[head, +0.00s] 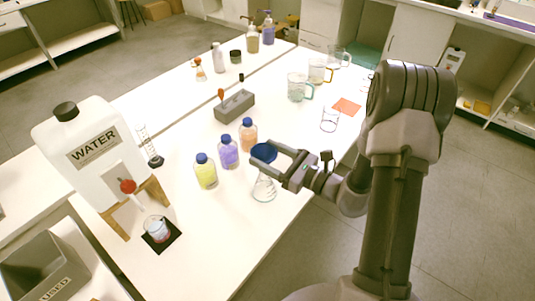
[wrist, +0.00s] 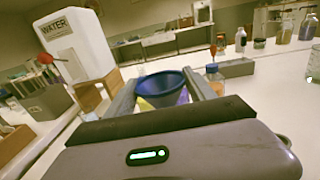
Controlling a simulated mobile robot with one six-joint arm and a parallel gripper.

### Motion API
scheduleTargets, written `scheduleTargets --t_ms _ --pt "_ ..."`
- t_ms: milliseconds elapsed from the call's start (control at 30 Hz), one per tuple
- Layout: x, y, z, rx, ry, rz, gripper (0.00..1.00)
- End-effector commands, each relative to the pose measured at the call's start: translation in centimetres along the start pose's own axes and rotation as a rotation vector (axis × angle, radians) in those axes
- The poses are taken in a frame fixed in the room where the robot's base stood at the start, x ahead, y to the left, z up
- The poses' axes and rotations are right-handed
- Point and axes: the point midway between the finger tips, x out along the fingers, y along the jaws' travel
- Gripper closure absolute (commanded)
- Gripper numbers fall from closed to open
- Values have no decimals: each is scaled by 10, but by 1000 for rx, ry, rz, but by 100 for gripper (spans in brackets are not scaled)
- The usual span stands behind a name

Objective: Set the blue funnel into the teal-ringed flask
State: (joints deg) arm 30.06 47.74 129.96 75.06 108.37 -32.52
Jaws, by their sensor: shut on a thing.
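The blue funnel (head: 263,151) is held between the fingers of my gripper (head: 266,160), wide mouth up. In the wrist view the funnel (wrist: 160,84) sits between the two fingers (wrist: 163,92), its rim roughly level. A clear glass flask (head: 264,190) stands on the white table directly below the funnel in the head view. Its neck is partly hidden by the funnel and gripper, and I cannot make out a teal ring on it. Whether the funnel's stem is inside the flask's neck cannot be told.
Yellow (head: 205,171), purple (head: 228,152) and orange (head: 248,134) blue-capped bottles stand close left of the flask. A grey block (head: 234,106) and glass mugs (head: 297,88) stand farther back. A water container (head: 88,150) is at left. The table (head: 225,230) in front is clear.

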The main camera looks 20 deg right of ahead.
Motion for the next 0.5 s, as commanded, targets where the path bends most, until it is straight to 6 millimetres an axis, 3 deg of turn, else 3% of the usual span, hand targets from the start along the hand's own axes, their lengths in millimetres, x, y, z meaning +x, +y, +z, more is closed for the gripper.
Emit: scheduleTargets --t_ms 333,367,467,500 --pt "0 0 -10 0 0 0 75" --pt "0 0 -9 0 0 0 33" --pt "0 0 -8 0 0 0 13" --pt "0 0 -8 0 0 0 11"
